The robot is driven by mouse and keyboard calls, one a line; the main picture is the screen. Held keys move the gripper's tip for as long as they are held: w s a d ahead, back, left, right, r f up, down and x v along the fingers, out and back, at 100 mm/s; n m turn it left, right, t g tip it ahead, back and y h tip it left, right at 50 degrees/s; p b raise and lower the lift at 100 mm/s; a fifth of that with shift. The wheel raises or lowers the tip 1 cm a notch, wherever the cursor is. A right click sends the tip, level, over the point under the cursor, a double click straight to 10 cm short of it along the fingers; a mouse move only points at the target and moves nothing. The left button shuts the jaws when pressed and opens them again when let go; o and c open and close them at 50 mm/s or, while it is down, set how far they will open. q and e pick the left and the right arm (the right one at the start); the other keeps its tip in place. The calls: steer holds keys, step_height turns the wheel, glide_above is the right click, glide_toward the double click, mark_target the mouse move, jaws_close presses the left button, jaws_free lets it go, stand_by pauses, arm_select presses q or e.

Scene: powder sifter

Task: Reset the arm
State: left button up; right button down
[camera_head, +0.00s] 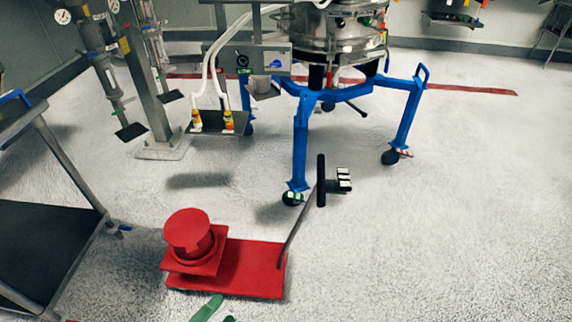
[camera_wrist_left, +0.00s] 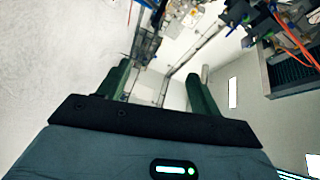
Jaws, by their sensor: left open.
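My left gripper (camera_head: 218,312) shows only as green finger parts at the bottom edge of the head view, just in front of the red platform. In the left wrist view its two dark green fingers (camera_wrist_left: 163,75) stand wide apart with nothing held between them. The fingers point toward the upper part of that view, with a wall and equipment far beyond. My right gripper is in neither view. The rest of my left arm is hidden below the head view.
A red platform (camera_head: 255,268) with a red cylinder (camera_head: 188,232) and a dark upright handle (camera_head: 321,180) is close ahead. A sifter on a blue wheeled frame (camera_head: 300,150) stands behind. A dark shelved cart (camera_head: 40,245) is at left. The floor at right is clear.

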arm_select(q)
steer(key=s+a+f+n+g+y+p, duration=0.2)
steer(key=s+a+f+n+y+p, duration=0.1)
steer(key=s+n, duration=0.5)
steer(key=s+a+f+n+g+y+p, duration=0.3)
steer(key=s+n, duration=0.5)
steer(key=n, duration=0.4)
steer(key=shift+s+a+f+n+g+y+p, duration=0.3)
steer(key=shift+a+y+p, duration=0.3)
steer(key=shift+y, duration=0.3)
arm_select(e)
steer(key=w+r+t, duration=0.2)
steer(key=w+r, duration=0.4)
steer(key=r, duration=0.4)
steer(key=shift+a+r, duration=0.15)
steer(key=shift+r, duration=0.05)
